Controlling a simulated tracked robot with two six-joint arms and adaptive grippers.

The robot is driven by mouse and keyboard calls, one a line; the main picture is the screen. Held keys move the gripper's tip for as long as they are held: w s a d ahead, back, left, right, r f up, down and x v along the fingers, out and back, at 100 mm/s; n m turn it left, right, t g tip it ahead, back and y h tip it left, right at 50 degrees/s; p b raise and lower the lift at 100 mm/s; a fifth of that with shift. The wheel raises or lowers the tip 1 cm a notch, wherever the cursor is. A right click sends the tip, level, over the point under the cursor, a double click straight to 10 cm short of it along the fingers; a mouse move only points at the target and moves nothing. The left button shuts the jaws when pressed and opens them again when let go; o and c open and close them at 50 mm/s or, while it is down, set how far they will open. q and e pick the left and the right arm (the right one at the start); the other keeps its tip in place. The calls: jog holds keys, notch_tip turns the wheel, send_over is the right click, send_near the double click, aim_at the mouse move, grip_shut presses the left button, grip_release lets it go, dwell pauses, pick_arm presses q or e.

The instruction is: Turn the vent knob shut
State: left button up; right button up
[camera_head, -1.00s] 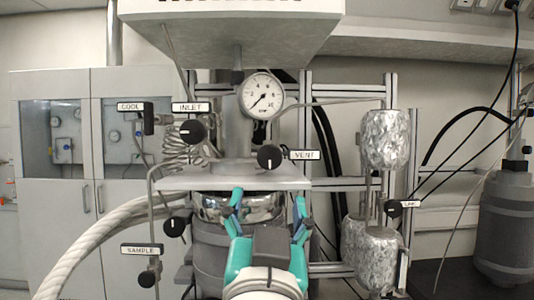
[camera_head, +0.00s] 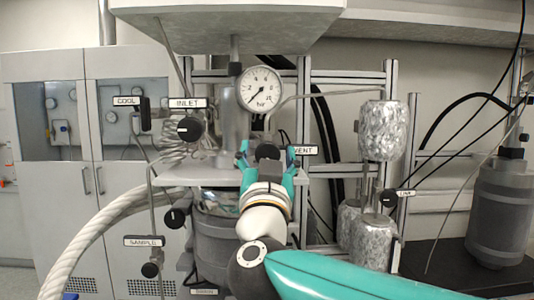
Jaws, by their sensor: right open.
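The black round vent knob (camera_head: 267,152) is on the reactor head, below the pressure gauge. Its white VENT label (camera_head: 304,150) is partly covered by a finger. My right gripper (camera_head: 267,158) is open in front of the knob, with one teal finger on each side of it. I cannot tell whether the fingers touch the knob. The knob's pointer mark and lower part are hidden by my gripper. My left gripper is not in view.
The pressure gauge (camera_head: 259,89) sits just above my gripper. The INLET knob (camera_head: 189,129) and coiled tubing are to the left. Foil-wrapped cylinders (camera_head: 383,130) stand to the right on a metal frame. The SAMPLE knob (camera_head: 150,270) is at lower left.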

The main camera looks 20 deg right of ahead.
jog(key=c, duration=1.1)
jog(key=shift+c, duration=0.2)
